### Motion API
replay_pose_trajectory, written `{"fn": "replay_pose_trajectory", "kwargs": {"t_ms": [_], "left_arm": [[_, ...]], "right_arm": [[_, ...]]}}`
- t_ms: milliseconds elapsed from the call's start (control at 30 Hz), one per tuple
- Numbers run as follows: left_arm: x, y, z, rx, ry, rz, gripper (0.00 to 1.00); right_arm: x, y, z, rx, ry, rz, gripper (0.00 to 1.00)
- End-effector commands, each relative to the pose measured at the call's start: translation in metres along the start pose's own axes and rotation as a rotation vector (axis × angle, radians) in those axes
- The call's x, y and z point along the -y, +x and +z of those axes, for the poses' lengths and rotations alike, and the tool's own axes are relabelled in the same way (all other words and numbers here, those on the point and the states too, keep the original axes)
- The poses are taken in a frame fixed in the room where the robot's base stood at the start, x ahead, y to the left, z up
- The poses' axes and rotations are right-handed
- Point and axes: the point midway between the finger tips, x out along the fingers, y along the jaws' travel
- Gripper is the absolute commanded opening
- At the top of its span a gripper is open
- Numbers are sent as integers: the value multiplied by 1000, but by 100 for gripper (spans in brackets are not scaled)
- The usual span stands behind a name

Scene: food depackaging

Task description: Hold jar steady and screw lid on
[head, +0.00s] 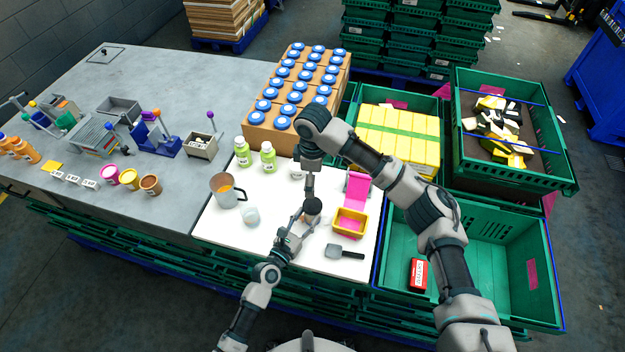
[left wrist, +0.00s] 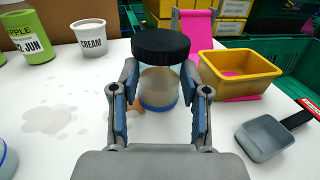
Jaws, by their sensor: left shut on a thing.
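The jar (left wrist: 158,88) is clear with a blue base and stands upright on the white work surface. A black lid (left wrist: 162,42) sits on top of it; whether it is threaded tight I cannot tell. The jar's dark lid also shows in the head view (head: 313,205). My left gripper (left wrist: 160,108) is shut on the jar, its blue-padded fingers on either side of the body below the lid. My right gripper (head: 310,186) points down just above the lid in the head view. Its fingers are too small to read, and contact with the lid is unclear.
A yellow tray (head: 350,222) and a grey scoop (head: 345,252) lie right of the jar. A metal jug (head: 226,193), a small glass (head: 251,216), green bottles (head: 268,160) and a cream cup (left wrist: 91,39) stand left and behind. A green crate (head: 480,235) is at the right.

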Motion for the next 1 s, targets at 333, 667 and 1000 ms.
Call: {"fn": "replay_pose_trajectory", "kwargs": {"t_ms": [333, 667, 1000], "left_arm": [[0, 0, 0, 0, 0, 0, 75], [0, -18, -2, -2, 0, 0, 75], [0, -89, -2, -3, 1, -1, 75]], "right_arm": [[0, 0, 0, 0, 0, 0, 92], [0, 0, 0, 0, 0, 0, 92], [0, 0, 0, 0, 0, 0, 92]]}}
